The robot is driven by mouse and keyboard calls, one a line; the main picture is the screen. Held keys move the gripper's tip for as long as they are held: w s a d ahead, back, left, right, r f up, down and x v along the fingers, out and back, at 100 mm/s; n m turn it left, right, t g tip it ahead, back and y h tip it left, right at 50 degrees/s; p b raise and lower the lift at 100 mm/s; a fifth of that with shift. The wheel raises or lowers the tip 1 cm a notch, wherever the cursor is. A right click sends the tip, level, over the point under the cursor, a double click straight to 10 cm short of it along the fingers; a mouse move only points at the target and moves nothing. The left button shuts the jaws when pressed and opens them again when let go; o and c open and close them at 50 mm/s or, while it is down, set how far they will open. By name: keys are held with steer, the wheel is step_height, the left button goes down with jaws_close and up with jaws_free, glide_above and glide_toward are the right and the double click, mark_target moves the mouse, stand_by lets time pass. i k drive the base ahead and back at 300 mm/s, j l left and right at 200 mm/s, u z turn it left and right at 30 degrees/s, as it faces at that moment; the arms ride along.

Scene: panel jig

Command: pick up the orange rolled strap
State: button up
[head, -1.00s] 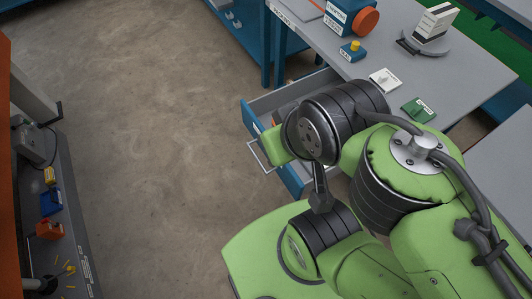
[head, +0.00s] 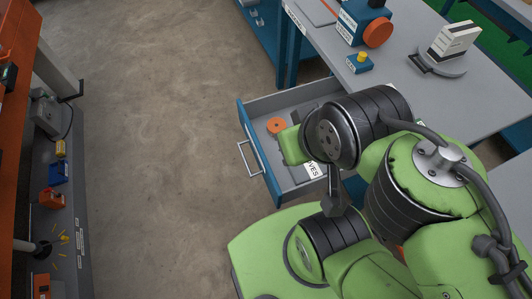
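An orange round roll (head: 277,125), which looks like the rolled strap, lies in the open drawer (head: 262,108), near its left side behind the blue front. My arm's green wrist part (head: 290,145) hangs over the drawer, just right of and below the roll in the picture. My gripper itself is hidden behind my arm, so its fingers and what is between them do not show. The roll looks uncovered, with a dark centre.
The drawer's blue front (head: 258,150) has a metal handle (head: 249,159). A white label ending in "VES" (head: 314,169) shows inside. On the grey bench top stand a blue block with a yellow button (head: 359,62) and an orange-ended blue device (head: 362,24). Floor on the left is clear.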

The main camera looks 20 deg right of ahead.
mark_target(274, 125)
steer(key=l+u, duration=0.15)
steer(key=u, duration=0.25)
steer(key=k+l+u, duration=0.1)
steer(key=u, duration=0.3)
steer(key=l+u, duration=0.2)
steer(key=u, duration=0.2)
steer(key=k+l+u, duration=0.1)
steer(key=u, duration=0.3)
